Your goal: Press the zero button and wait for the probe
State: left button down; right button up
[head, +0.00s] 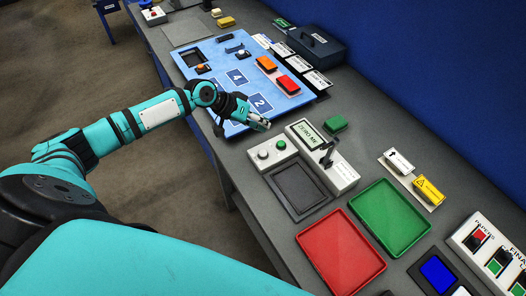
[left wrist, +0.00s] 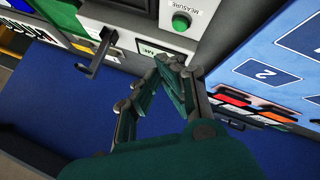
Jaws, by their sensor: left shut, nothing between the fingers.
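The button box (head: 270,163) on the bench carries a pale round button (head: 263,154) and a green button (head: 280,144). In the left wrist view the green button (left wrist: 181,21) is labelled MEASURE; the pale button is outside that view. The pale button's label is unreadable. The display (head: 306,133) beside the box appears to begin "ZERO ME". The black probe arm (head: 327,152) stands upright on the grey gauge unit. My left gripper (head: 264,125) is shut and empty, beyond the buttons near the blue board's corner; it also shows in the left wrist view (left wrist: 172,62). My right gripper is not in view.
A dark tray (head: 277,195) lies in front of the gauge. Red (head: 340,250) and green (head: 389,219) trays are to its right. The blue board (head: 215,85) with numbered squares lies to the left. A small green block (head: 336,123) is behind the gauge.

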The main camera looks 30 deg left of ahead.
pick_arm(q)
jog(key=b, duration=0.6)
send_over(262, 151)
notch_tip(262, 151, down, 7)
jog(key=shift+w+f, duration=0.15)
jog(key=shift+f, duration=0.05)
jog(key=shift+f+b, duration=0.7)
jog(key=shift+f, duration=0.05)
dwell(0.6)
jog(key=shift+f, duration=0.35)
jog(key=shift+f+b, duration=0.6)
dwell(0.5)
jog(key=shift+r, duration=0.1)
jog(key=shift+r+p, duration=0.85)
jog(key=shift+r, duration=0.15)
